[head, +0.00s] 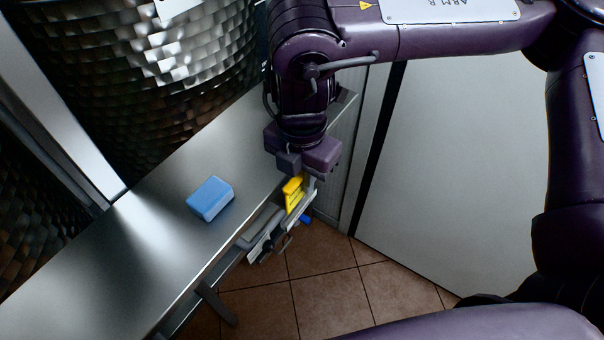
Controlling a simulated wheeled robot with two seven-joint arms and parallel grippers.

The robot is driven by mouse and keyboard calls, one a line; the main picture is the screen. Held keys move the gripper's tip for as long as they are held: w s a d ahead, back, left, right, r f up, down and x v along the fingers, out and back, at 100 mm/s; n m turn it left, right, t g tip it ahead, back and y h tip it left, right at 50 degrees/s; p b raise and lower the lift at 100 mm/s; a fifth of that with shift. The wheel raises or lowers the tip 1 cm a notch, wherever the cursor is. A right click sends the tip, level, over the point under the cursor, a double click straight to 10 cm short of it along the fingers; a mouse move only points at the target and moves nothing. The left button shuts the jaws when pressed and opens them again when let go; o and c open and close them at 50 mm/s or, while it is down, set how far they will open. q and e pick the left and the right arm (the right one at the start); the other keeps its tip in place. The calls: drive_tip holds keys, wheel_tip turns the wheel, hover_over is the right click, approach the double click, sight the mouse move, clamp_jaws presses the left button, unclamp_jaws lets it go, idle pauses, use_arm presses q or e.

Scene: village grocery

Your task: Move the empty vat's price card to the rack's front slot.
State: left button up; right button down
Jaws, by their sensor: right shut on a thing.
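My right gripper (302,183) points down past the right end of the steel counter, shut on a small yellow price card (293,194) with dark marks. The card is partly covered by the fingers. Just below it is the grey rack (262,240) at the counter's front edge. The card overlaps the rack in this view, and I cannot tell whether it touches the slot. A hammered metal vat (165,75) stands behind the counter; whether it is empty does not show. My left gripper is not in view.
A blue block (210,198), like a sponge, lies on the steel counter (120,255). A small blue thing (305,219) shows beside the rack. Another hammered vat (30,190) is at the left. A pale panel (450,170) stands at the right, above a tiled floor (320,300).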

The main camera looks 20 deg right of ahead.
drive_tip(key=shift+f, duration=0.25)
drive_tip(key=shift+f+b, duration=0.4)
drive_tip(key=shift+b, duration=0.05)
drive_tip(key=shift+s+f+b, duration=0.25)
drive_tip(key=shift+f+b, duration=0.05)
drive_tip(key=shift+f, duration=0.25)
drive_tip(key=shift+w+f, duration=0.1)
drive_tip(key=c, duration=1.4)
unclamp_jaws()
drive_tip(key=shift+o, duration=0.3)
drive_tip(key=shift+d, duration=0.1)
drive_tip(key=shift+w+r, duration=0.15)
drive_tip(key=shift+r, duration=0.15)
